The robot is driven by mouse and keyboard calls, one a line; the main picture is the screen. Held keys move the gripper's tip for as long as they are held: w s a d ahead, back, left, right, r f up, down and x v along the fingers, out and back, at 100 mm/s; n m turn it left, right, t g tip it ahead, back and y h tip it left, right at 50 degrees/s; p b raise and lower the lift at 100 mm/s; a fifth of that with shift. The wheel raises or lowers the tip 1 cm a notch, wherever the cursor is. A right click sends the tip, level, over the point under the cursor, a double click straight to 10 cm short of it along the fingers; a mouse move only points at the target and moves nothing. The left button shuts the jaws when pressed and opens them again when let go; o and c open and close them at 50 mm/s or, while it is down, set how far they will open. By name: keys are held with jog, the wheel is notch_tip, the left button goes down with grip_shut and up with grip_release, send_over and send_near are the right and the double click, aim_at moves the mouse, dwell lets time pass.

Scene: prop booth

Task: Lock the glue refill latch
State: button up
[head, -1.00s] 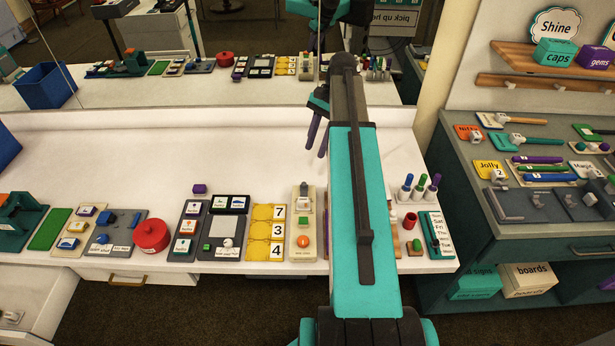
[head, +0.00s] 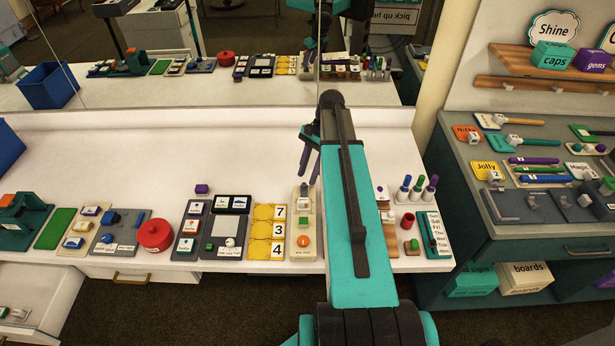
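My gripper (head: 308,172) has two purple fingers pointing down, with a gap between them. It hangs over the white counter (head: 130,165), just behind the upper end of a narrow beige board (head: 303,256). That board has a grey latch-like piece at its top, an orange round knob (head: 303,240) lower down and a small label too tiny to read. I cannot confirm from the lettering that it is the glue refill latch. The fingertips seem close above the grey piece; whether they touch it I cannot tell. Nothing shows between the fingers.
Left of the board are yellow number cards (head: 268,232), a dark panel (head: 225,228) and a red pot (head: 155,235). My arm hides things just right of it. Marker holders (head: 412,194) stand further right. The counter behind the row is mostly clear, up to a mirror.

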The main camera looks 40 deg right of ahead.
aim_at(304, 189)
jog(key=shift+p+x, duration=0.3)
jog(key=shift+x, duration=1.05)
grip_shut()
